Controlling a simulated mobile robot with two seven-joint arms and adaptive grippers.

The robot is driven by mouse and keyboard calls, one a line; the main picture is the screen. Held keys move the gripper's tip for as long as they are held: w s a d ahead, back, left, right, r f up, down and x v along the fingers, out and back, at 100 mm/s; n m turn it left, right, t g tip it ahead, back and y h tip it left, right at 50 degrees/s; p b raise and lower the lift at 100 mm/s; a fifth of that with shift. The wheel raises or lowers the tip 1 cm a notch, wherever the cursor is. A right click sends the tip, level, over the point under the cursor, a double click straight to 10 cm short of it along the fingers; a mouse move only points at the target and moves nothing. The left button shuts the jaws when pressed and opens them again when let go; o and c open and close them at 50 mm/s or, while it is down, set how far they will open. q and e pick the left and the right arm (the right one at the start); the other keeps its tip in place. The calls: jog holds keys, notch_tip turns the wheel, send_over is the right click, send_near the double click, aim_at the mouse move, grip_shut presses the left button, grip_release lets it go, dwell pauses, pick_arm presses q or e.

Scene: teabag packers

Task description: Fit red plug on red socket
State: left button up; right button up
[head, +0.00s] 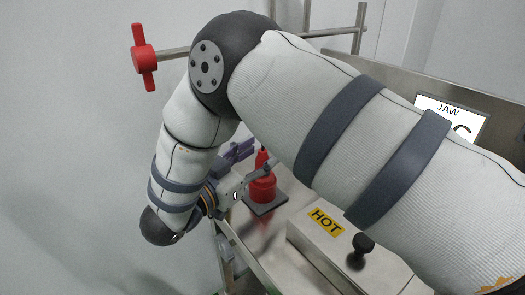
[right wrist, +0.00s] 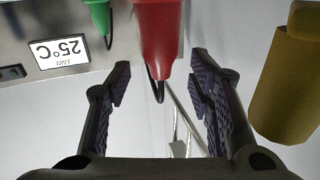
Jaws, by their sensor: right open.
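A red tapered piece (head: 263,188) stands upright on a dark square base (head: 268,205) on the metal bench in the head view. In the right wrist view the red piece (right wrist: 158,35) shows upside down, with a thin black loop at its narrow end. I cannot tell the red plug and the red socket apart in it. My right gripper (head: 251,164) is beside the red piece. In the right wrist view its jaws (right wrist: 163,85) are apart and empty, with the red piece just beyond the fingertips and roughly between them. My left gripper is not in view.
A metal box with a HOT label (head: 326,221) and a black knob (head: 361,246) stands right of the red piece. A red handle (head: 145,57) is on a rod at upper left. The right wrist view shows a green piece (right wrist: 98,15), a temperature display (right wrist: 60,52) and a yellow-brown cylinder (right wrist: 288,85).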

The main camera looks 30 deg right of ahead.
jog(key=v, duration=1)
jog(key=shift+a, duration=0.25)
